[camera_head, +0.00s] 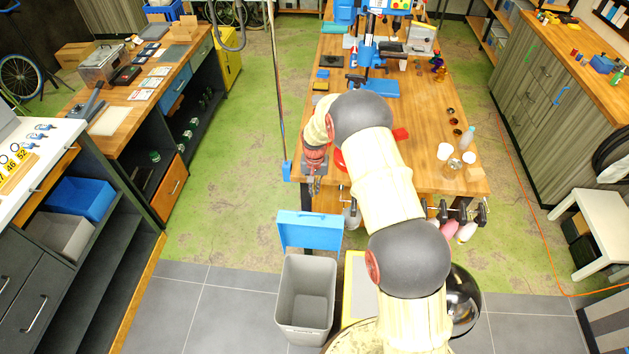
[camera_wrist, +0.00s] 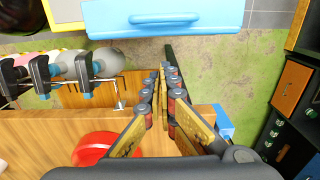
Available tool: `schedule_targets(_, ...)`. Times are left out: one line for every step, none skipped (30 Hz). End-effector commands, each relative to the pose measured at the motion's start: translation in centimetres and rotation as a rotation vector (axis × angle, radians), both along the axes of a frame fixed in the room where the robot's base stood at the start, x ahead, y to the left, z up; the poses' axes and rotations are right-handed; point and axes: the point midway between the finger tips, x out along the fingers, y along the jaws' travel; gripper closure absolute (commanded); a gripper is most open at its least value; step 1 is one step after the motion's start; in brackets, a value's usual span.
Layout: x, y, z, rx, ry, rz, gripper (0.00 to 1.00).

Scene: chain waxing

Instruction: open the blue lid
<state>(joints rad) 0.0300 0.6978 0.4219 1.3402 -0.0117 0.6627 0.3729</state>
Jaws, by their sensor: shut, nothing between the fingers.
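The blue lid (camera_head: 310,230) stands raised at the far edge of a grey bin (camera_head: 304,300). The bin's mouth is uncovered and its empty inside shows in the head view. In the wrist view the lid (camera_wrist: 205,20) crosses the top, with its light blue handle bar facing the camera. My gripper (camera_head: 314,190) is beyond the lid, close to the workbench's near left corner, and does not visibly touch the lid. In the wrist view the fingertips (camera_wrist: 162,72) are together with nothing between them, pointing at a spot below the lid's lower edge.
The wooden workbench (camera_head: 460,184) is close under and beside my gripper. Tools and bottles hang along its near edge (camera_wrist: 70,68). A red round object (camera_wrist: 104,150) lies on the bench near my gripper. A yellow bin (camera_head: 356,272) stands right of the grey one. Green floor to the left is clear.

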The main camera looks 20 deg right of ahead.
Motion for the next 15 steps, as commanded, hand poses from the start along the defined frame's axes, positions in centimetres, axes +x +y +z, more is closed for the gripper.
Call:
schedule_targets(0.0, 0.0, -1.0, 0.000, 0.002, 0.000, 1.00)
schedule_targets(-0.1, 0.0, -1.6, 0.000, 0.003, 0.000, 1.00)
schedule_targets(0.0, 0.0, -2.3, 0.000, 0.002, 0.000, 1.00)
schedule_targets(-0.4, 0.2, -2.2, 0.000, 0.001, 0.001, 1.00)
schedule_targets(-1.0, 0.4, -2.2, 0.000, 0.002, 0.001, 1.00)
schedule_targets(-1.5, 0.7, -2.3, -0.001, 0.001, 0.001, 1.00)
schedule_targets(-1.8, 0.8, -2.4, 0.000, 0.000, 0.001, 1.00)
schedule_targets(-2.2, 0.9, -2.5, 0.000, 0.001, 0.002, 1.00)
schedule_targets(-2.5, 1.1, -2.6, 0.000, 0.000, 0.002, 1.00)
schedule_targets(-2.7, 1.2, -2.7, 0.000, -0.001, 0.002, 1.00)
schedule_targets(-2.9, 1.2, -2.8, 0.000, 0.000, 0.001, 1.00)
schedule_targets(-3.2, 1.3, -2.9, 0.000, 0.000, 0.001, 1.00)
schedule_targets(-3.3, 1.4, -2.9, 0.000, 0.000, 0.001, 1.00)
schedule_targets(-3.4, 1.4, -3.0, 0.000, 0.000, 0.001, 1.00)
schedule_targets(-3.5, 1.4, -3.0, 0.000, -0.001, 0.001, 1.00)
